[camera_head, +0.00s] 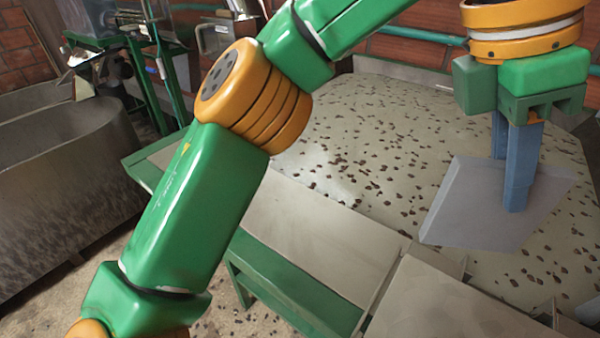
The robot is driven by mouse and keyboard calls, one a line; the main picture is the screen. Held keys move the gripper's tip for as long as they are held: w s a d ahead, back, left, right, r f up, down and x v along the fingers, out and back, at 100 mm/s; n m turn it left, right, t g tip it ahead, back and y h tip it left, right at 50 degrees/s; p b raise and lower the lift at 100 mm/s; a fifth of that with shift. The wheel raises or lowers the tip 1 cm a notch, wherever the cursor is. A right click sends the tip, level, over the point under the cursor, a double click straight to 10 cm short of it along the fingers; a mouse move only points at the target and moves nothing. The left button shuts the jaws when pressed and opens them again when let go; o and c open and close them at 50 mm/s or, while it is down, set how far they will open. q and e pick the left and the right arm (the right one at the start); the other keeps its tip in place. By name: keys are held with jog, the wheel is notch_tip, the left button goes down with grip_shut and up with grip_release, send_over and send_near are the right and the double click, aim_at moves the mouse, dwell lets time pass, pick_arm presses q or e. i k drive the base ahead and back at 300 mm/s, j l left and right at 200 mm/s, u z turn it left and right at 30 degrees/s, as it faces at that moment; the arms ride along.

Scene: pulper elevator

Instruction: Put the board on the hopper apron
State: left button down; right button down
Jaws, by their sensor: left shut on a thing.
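My left gripper (515,190) is at the upper right, pointing down, with blue fingers shut on the board. The board (470,215) is a flat, pale grey plate, slightly tilted, over the speckled surface. I cannot tell whether it touches that surface. The fingers hide part of the board. A wide pale surface strewn with dark beans (390,130) lies behind and below it. Plain beige panels (310,235) on a green frame stand in front. I cannot tell for sure which of these is the hopper apron. My right gripper is out of view.
A large grey metal tank (60,180) stands at the left. Green-framed machinery (145,75) is behind it at the upper left. A brick wall with a green pipe (420,35) runs along the back. My left arm crosses the middle and hides part of the panels.

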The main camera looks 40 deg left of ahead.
aim_at(316, 238)
jog(key=l+u, duration=0.1)
jog(key=u, duration=0.3)
jog(key=l+u, duration=0.1)
jog(key=u, duration=0.35)
jog(key=l+u, duration=0.1)
jog(key=u, duration=0.3)
jog(key=k, duration=0.05)
